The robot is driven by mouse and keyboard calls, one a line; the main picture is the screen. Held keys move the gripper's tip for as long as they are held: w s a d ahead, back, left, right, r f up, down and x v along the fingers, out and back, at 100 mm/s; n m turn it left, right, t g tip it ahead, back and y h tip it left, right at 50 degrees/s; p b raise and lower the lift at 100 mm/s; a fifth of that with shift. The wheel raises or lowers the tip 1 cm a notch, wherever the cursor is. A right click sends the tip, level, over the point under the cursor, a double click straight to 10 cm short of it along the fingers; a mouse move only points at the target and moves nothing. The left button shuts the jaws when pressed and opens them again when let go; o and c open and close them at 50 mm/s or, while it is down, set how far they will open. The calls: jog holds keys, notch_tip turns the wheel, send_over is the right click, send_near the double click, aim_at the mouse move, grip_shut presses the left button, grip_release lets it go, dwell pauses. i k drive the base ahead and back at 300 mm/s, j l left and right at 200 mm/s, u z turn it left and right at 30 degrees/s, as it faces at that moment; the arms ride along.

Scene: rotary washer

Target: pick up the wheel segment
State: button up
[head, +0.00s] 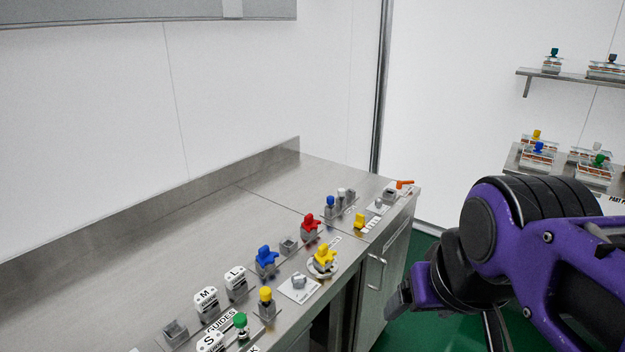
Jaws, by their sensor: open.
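I cannot tell for sure which part is the wheel segment. A yellow-topped part (323,257) sits on a pale round base near the front edge of the steel counter. Left of it, a small grey part (299,282) lies on a white plate. Blue (265,257) and red (310,224) parts stand behind on grey mounts. My gripper (412,295) is at the end of my purple arm, right of the counter's front edge and apart from all these parts. It is open; its fingers are partly hidden by the arm.
The steel counter (130,252) is bare along its back and left. White guides marked M (206,302) and L (236,283), a green-knobbed part (241,322) and a yellow-knobbed part (265,299) crowd the front. Shelves (572,76) with parts hang on the right. Green floor lies below.

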aim_at(323, 255)
jog(key=i+l+u, duration=0.1)
jog(key=u, duration=0.35)
jog(key=i+l+u, duration=0.1)
jog(key=u, duration=0.3)
jog(key=l+u, duration=0.2)
jog(key=u, duration=0.25)
jog(key=l+u, duration=0.2)
jog(key=l, duration=0.2)
jog(key=i+l+u, duration=0.15)
jog(key=l, duration=0.3)
